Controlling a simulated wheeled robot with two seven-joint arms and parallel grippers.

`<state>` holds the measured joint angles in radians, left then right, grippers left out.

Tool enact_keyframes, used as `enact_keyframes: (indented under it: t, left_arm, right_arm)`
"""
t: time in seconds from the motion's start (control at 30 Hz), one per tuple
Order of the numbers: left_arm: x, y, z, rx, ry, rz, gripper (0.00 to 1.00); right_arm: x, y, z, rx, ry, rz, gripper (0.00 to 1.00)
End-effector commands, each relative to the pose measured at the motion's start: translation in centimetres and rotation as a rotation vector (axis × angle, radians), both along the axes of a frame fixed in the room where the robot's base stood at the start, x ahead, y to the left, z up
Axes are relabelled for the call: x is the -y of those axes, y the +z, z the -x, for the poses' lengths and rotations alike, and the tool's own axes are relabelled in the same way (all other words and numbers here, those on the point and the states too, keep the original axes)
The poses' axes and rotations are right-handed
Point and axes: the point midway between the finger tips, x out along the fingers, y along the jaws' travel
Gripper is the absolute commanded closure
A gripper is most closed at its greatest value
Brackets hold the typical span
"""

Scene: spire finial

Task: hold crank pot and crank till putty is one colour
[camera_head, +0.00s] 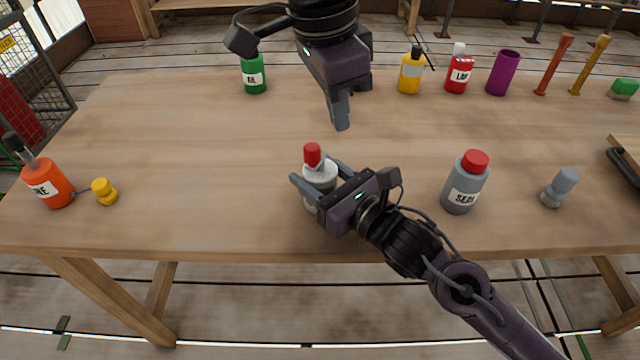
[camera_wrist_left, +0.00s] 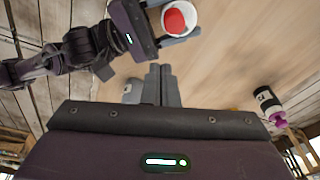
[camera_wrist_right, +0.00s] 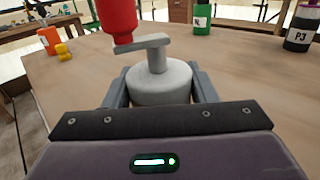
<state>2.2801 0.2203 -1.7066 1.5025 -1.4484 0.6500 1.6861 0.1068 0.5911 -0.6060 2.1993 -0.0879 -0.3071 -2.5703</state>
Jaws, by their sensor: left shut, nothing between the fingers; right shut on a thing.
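The crank pot is a light grey pot (camera_head: 318,176) with a grey crank arm and a red knob (camera_head: 313,154) on top. It stands upright near the table's front edge. My right gripper (camera_head: 322,178) is shut around the pot's body; in the right wrist view the pot (camera_wrist_right: 158,85) sits between its fingers, with the crank arm (camera_wrist_right: 142,43) and red knob (camera_wrist_right: 117,16) above. My left gripper (camera_head: 341,125) is shut and empty above the table, behind the pot and apart from the knob. Its fingers (camera_wrist_left: 160,85) touch each other in the left wrist view. The putty is hidden.
A grey bottle with a red cap (camera_head: 465,182) and a grey knobbed piece (camera_head: 559,188) stand to the right. An orange bottle (camera_head: 48,184) and a yellow piece (camera_head: 104,191) stand at left. Several containers, including a green one (camera_head: 254,74) and purple cup (camera_head: 503,73), line the back.

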Motion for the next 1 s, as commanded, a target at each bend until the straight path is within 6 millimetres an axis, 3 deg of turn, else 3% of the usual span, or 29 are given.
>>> enact_keyframes:
  t: [0.57,1.0]
  left_arm:
    - [0.8,0.5,0.3,0.089,-1.246,-0.146,1.00]
    - [0.7,2.1,0.0,0.141,-2.155,-0.180,1.00]
  right_arm:
    - [0.0,0.0,0.0,0.000,0.000,0.000,0.74]
    - [0.0,0.0,0.0,0.000,0.000,0.000,0.74]
